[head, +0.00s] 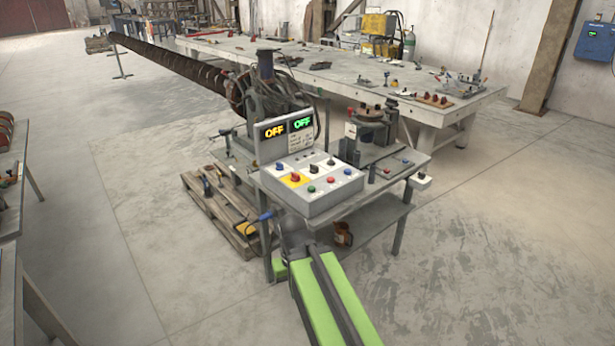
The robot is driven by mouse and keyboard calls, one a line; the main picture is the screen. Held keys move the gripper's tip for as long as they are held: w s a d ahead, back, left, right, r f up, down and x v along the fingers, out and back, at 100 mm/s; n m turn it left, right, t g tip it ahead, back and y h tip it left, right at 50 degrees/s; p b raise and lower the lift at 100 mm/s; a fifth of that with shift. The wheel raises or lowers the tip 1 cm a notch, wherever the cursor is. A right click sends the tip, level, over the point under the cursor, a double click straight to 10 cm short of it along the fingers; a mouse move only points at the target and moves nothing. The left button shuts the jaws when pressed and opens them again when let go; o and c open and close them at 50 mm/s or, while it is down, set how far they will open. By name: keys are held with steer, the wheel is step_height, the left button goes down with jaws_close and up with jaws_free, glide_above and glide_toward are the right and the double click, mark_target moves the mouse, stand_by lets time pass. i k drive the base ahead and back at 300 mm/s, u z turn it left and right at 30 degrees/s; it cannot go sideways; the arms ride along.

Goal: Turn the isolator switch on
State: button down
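A grey control box (322,198) stands at the near corner of a metal workbench. A red knob on a yellow plate (295,178) sits on its sloped face and looks like the isolator switch; its exact angle is too small to read. A display panel (284,131) behind it shows OFF in orange and OFF in green. My green arm reaches from the bottom edge toward the bench. My gripper (290,228) is low in front of the control box, apart from the knob; its fingers are too unclear to tell open or shut.
Several other buttons and a black knob (314,169) surround the red knob. A blue-handled part (264,217) sticks out at the bench's left front. A small white box (419,181) is at the right corner. A wooden pallet (222,215) lies left. Floor at right is clear.

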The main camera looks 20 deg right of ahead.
mark_target(295, 177)
steer(key=z, duration=0.25)
steer(key=i, duration=1)
steer(key=z, duration=0.7)
steer(key=k, duration=1.3)
steer(key=u, duration=0.45)
steer(key=i, duration=1.05)
